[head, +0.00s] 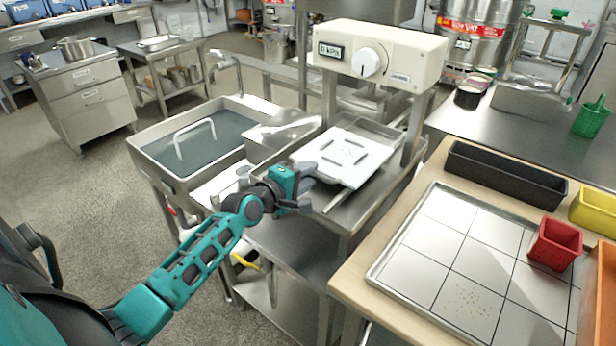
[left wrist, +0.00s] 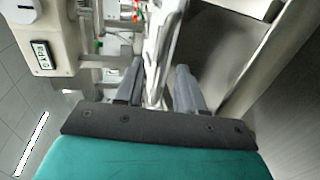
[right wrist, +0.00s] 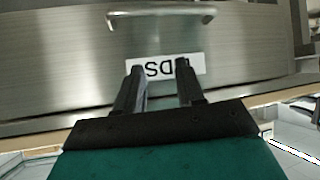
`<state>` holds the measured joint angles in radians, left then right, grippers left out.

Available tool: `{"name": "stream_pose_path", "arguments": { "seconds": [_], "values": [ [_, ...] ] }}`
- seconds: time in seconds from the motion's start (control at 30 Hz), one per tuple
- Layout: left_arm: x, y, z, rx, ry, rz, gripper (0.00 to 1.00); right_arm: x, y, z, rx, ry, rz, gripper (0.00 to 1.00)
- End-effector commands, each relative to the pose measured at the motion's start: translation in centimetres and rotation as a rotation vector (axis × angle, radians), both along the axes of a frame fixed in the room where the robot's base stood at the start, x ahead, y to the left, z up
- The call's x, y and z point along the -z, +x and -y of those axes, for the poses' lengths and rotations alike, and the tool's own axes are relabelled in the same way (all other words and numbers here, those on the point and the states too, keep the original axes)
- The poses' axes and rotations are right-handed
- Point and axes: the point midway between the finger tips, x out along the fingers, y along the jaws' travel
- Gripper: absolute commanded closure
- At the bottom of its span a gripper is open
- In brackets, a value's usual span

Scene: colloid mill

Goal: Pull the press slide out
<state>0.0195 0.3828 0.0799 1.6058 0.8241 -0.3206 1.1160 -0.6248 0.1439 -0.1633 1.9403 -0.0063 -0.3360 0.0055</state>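The press slide (head: 345,158), a pale flat plate with raised bars on top, lies on the steel bed below the press head (head: 380,55). Its front edge reaches toward my left gripper (head: 308,192). That gripper is at the slide's front left corner, with its fingers apart. In the left wrist view a bright, narrow edge (left wrist: 160,45) shows ahead of and between the left fingers (left wrist: 158,88); I cannot tell whether they touch it. My right gripper (right wrist: 160,88) is open and empty in front of a steel drawer front with a label (right wrist: 165,68); the head view does not show it.
A steel sink (head: 195,140) stands left of the press. A steel tray (head: 465,265) on the wooden-topped table at right is near a black bin (head: 505,172) and a red bin (head: 556,245). Open floor (head: 70,190) lies at left.

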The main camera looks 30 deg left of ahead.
Motion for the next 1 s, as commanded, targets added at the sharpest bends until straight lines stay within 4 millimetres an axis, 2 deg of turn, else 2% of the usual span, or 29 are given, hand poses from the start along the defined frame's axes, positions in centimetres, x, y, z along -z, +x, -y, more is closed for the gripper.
{"name": "stream_pose_path", "arguments": {
  "seconds": [0.1, 0.4, 0.8, 1.0],
  "values": [
    [0.11, 0.6, 0.07, 0.0, 0.0, 0.001, 0.62, 0.13, -0.01, -0.02, 0.0, 0.0, 0.0, 0.62],
    [0.14, 0.7, 0.07, 0.0, 0.0, 0.0, 0.62, 0.12, -0.02, -0.01, 0.001, 0.001, 0.0, 0.62],
    [0.13, 0.67, 0.07, 0.0, 0.0, 0.0, 1.0, 0.12, -0.01, -0.03, 0.001, 0.002, 0.0, 0.62],
    [0.14, 0.67, 0.07, 0.0, 0.0, 0.0, 1.0, 0.11, -0.02, -0.01, 0.002, 0.001, 0.0, 0.62]
  ]
}}
